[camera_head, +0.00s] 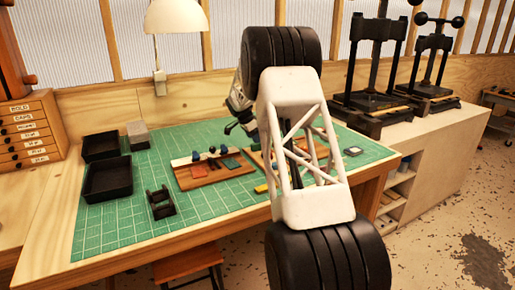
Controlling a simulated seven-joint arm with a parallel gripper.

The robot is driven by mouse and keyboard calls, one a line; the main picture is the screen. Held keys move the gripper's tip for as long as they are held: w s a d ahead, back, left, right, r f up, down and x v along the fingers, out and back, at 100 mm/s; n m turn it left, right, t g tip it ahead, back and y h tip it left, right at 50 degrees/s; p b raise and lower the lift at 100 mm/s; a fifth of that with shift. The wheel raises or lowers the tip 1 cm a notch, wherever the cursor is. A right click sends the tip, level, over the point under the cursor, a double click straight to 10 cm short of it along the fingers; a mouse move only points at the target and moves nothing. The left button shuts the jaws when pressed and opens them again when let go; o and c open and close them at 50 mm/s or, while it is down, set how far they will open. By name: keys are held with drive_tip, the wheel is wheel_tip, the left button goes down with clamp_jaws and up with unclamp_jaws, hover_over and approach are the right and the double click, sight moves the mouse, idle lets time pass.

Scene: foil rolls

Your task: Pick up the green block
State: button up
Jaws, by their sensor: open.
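A small flat green piece (232,164), which looks like the green block, lies on a wooden board (190,184) on the table. A reddish flat piece (199,171) lies to its left on the same board. My gripper (239,128) is small and dark in the head view, up and behind the board. It is open, with no object visible between its fingers, and sits apart from the green piece. My white and black arm covers the area just right of the board.
A green cutting mat (113,228) covers much of the table. Two black trays (108,180) and a grey block (138,130) stand at left, a black stand (160,203) in front. A lamp (187,18) hangs behind; black presses (372,100) stand at right.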

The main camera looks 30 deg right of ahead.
drive_tip(key=shift+f, duration=0.1)
drive_tip(key=shift+x, duration=2.5)
drive_tip(key=shift+c, duration=0.4)
clamp_jaws()
drive_tip(key=shift+r, duration=0.2)
drive_tip(key=shift+r, duration=4.85)
